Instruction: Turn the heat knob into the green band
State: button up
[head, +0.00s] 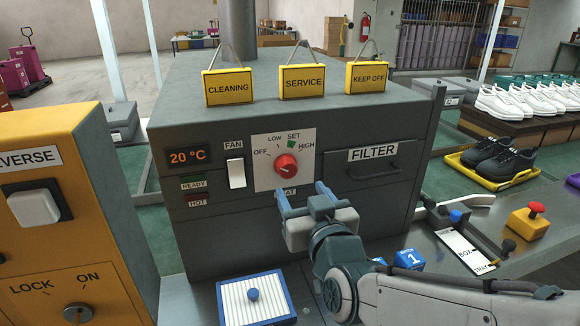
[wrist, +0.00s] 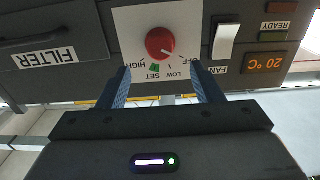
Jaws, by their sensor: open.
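The red heat knob (head: 286,165) sits on a white dial plate (head: 262,181) on the front of the grey heater box. The plate reads OFF, LOW, SET and HIGH, with the green band (head: 291,144) at SET. A light mark on the knob points toward the OFF side in the wrist view (wrist: 160,43), where the plate appears upside down. My gripper (head: 301,200) is open, in front of the box, below and right of the knob. In the wrist view its two blue fingers (wrist: 160,88) stand apart, short of the knob, with nothing between them.
A white FAN switch (head: 236,173) and a display (head: 190,157) reading 20 °C are left of the dial. A FILTER drawer (head: 372,163) is at its right. A blue-edged pad (head: 288,319) lies below. Yellow signs (head: 302,82) stand on top.

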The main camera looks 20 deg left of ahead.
aim_at(289, 172)
jog(key=x, duration=0.8)
jog(key=shift+w+a, duration=0.1)
jog(key=shift+a, duration=0.05)
jog(key=shift+c, duration=0.3)
jog(key=c, duration=0.9)
